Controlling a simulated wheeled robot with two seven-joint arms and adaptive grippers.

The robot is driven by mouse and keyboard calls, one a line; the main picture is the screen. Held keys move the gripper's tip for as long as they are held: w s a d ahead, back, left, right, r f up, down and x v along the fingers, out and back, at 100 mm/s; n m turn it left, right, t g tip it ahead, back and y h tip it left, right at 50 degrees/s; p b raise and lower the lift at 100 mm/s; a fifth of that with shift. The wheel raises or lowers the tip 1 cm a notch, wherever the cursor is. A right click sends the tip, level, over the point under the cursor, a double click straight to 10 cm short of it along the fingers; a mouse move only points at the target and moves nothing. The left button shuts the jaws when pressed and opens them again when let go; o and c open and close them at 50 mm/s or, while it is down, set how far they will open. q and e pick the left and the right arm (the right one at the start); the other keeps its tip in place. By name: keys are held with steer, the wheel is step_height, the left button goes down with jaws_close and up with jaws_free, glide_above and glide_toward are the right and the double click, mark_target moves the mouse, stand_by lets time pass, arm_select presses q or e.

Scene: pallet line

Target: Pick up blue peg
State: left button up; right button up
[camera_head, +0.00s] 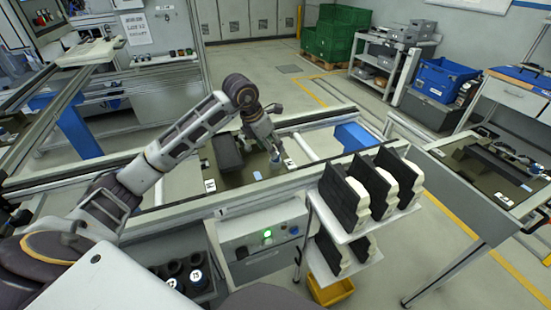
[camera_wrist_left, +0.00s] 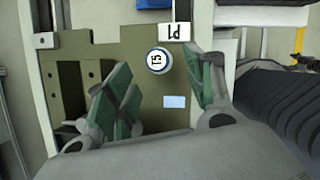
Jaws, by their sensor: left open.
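A round peg (camera_wrist_left: 158,61) with a white, blue-rimmed cap marked like "15" stands on the olive plate (camera_wrist_left: 145,115) in the left wrist view. A white label (camera_wrist_left: 174,32) reading like "P1" is just beyond it. My left gripper (camera_wrist_left: 160,80) is open, with its green-padded fingers to either side of the peg in that picture; I cannot tell the height gap. In the head view the left gripper (camera_head: 274,155) points down over the plate's right part, where it largely hides the peg. My right gripper is not in view.
A dark block (camera_head: 227,152) stands on the plate left of my gripper. A light blue patch (camera_wrist_left: 174,102) lies near the peg. Metal rails (camera_head: 170,211) border the plate. Black-and-white parts (camera_head: 343,193) stand on a shelf at right. Dark cylinders (camera_head: 172,284) sit in front.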

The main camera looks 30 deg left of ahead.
arm_select(q)
steer(key=shift+p+x, duration=0.35)
steer(key=shift+x, duration=1.6)
steer(key=shift+w+f, duration=0.25)
steer(key=shift+w, duration=0.05)
steer(key=shift+f, duration=0.15)
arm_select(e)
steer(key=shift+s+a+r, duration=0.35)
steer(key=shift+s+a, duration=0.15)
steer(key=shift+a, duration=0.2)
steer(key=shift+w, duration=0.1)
